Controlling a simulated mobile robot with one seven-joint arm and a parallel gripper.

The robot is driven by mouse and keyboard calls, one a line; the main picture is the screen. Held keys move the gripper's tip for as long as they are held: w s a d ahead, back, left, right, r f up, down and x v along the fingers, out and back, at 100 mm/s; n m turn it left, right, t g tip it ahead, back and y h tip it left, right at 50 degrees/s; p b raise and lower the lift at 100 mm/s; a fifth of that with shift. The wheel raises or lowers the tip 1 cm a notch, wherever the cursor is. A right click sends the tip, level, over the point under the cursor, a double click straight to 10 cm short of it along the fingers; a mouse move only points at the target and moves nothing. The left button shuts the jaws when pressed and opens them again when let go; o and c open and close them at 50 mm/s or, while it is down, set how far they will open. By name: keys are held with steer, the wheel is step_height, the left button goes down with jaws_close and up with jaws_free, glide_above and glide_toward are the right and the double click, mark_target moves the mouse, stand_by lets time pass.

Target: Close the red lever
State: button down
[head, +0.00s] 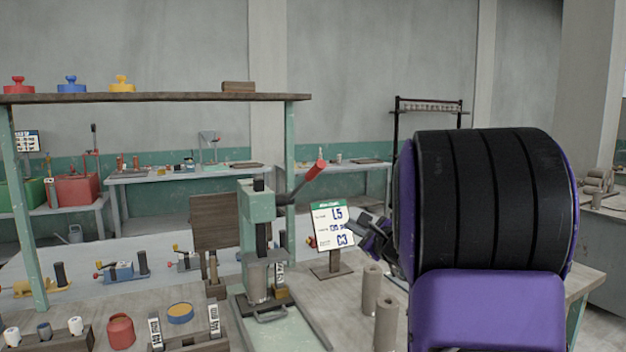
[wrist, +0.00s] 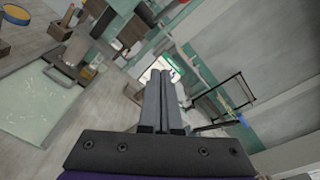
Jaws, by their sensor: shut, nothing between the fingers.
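A lever with a red grip (head: 316,170) sticks up and to the right from the head of a pale green press (head: 257,205) on the bench. Its dark arm joins the press near the top. My gripper (head: 364,224) is right of the press and below the red grip, apart from both, in front of a white sign. In the wrist view my gripper (wrist: 164,78) has its two grey fingers together, with nothing between them. My purple and black arm hides the right part of the bench. I cannot make out the red grip surely in the wrist view.
The sign (head: 333,226) stands close by my gripper. Two clay-coloured cylinders (head: 372,290) (head: 386,322) stand below it. A shelf (head: 160,98) with coloured knobbed pieces spans the upper left. Small clamps, a red jar (head: 121,331) and racks fill the bench left of the press.

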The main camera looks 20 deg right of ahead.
step_height(320, 180, up, 2)
steer(key=s+m+t+y, duration=0.2)
steer(key=m, duration=0.2)
steer(key=y+p, duration=0.1)
steer(key=p, duration=0.1)
glide_toward(316, 176)
steer(key=w+f, duration=0.3)
steer(key=w, duration=0.1)
steer(key=shift+w+a+r+t+p, duration=0.25)
steer(key=shift+w+r, duration=0.25)
steer(key=shift+r, duration=0.35)
steer(key=shift+w+a+r+t+p, duration=0.2)
steer(key=shift+w+r, duration=0.25)
steer(key=shift+r, duration=0.35)
steer(key=shift+r, duration=0.1)
